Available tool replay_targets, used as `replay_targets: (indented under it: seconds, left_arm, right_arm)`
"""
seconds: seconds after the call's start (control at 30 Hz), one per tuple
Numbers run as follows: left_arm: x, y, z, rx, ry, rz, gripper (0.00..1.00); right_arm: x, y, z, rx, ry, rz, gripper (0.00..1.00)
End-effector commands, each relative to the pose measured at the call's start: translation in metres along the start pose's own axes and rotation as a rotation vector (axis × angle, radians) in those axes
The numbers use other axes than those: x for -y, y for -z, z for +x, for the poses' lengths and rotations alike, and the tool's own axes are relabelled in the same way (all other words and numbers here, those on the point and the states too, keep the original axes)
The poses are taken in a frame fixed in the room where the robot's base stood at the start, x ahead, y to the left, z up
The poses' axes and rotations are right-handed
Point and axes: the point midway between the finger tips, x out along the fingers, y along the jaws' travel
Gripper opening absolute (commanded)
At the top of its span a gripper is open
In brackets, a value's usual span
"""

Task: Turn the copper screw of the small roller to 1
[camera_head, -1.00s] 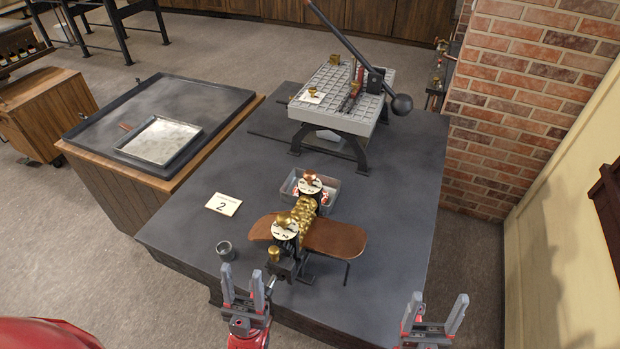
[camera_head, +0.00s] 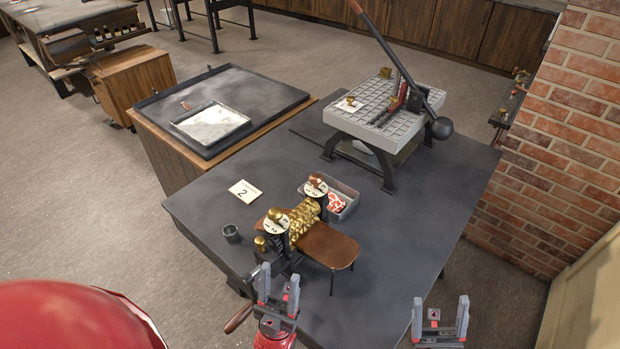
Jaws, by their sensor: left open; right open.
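The small roller (camera_head: 306,222) stands on the dark table, with patterned brass rolls and a brown board (camera_head: 328,246) through it. Its copper screw (camera_head: 315,182) tops the far post, above a white numbered dial. A brass screw (camera_head: 275,215) with its own white dial tops the near post. The dial settings are too small to read surely. My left gripper (camera_head: 279,288) is open and empty, in front of the roller's near side. My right gripper (camera_head: 440,318) is open and empty, off the table's front right edge, apart from the roller.
A card reading 2 (camera_head: 245,191) and a small grey cup (camera_head: 231,233) lie left of the roller. A metal tray with red-and-white pieces (camera_head: 337,203) sits behind it. A grey gridded press (camera_head: 370,118) with a long lever stands at the back. The table's right side is clear.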

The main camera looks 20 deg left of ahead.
Motion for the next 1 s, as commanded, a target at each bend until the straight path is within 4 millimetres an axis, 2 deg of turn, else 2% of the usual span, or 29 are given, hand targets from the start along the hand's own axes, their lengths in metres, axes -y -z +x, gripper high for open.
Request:
replay_targets:
  seconds: [0.37, 0.47, 0.63, 0.8, 0.9, 1.0]
  left_arm:
    - [0.000, -0.001, -0.007, 0.000, 0.000, 0.000, 0.50]
    - [-0.001, -0.002, -0.010, 0.000, 0.000, 0.000, 0.50]
    - [-0.001, -0.003, -0.017, 0.000, 0.000, 0.000, 0.50]
    - [-0.001, -0.004, -0.023, 0.000, 0.000, 0.000, 0.50]
    - [-0.001, -0.004, -0.027, 0.000, 0.000, 0.000, 0.50]
    - [-0.002, -0.005, -0.030, 0.000, 0.000, 0.000, 0.50]
  right_arm:
    - [0.062, -0.076, 0.002, 0.045, 0.327, 0.242, 0.73]
    - [0.083, -0.105, 0.000, 0.085, 0.451, 0.331, 0.73]
    - [0.113, -0.174, -0.006, 0.232, 0.717, 0.516, 0.73]
    - [0.120, -0.239, -0.005, 0.463, 0.911, 0.688, 0.73]
    - [0.114, -0.268, 0.002, 0.617, 0.973, 0.785, 0.73]
    - [0.107, -0.287, 0.009, 0.761, 0.997, 0.882, 0.73]
